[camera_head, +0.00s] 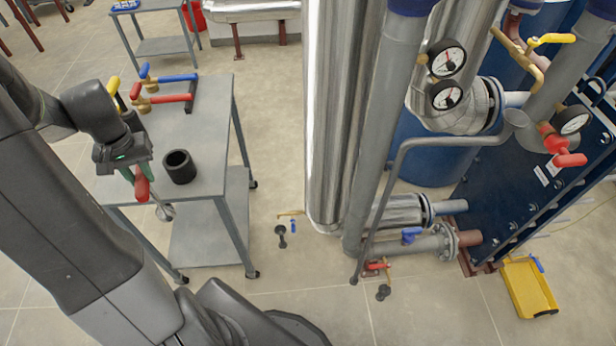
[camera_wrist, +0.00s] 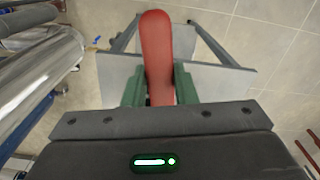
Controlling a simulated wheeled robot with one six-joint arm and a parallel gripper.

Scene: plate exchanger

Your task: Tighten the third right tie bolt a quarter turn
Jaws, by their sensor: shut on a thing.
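My gripper (camera_head: 136,174) is at the left, beside and over the edge of the grey cart, far from the exchanger. Its green fingers are shut on a red-handled tool (camera_head: 142,188). The tool's grey metal end hangs below the handle. In the wrist view the red handle (camera_wrist: 158,45) stands between the two green fingers, and the metal end is not visible. The dark blue plate exchanger (camera_head: 497,190) stands at the right with bolts and rods along its edge. I cannot tell which is the third right tie bolt.
The grey cart (camera_head: 205,135) carries a black cup (camera_head: 180,166) and valves with red and blue levers (camera_head: 165,98). A tall shiny column (camera_head: 335,110) and grey pipes stand between cart and exchanger. A yellow tray (camera_head: 530,290) lies on the floor by the exchanger. Some floor before the column is clear.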

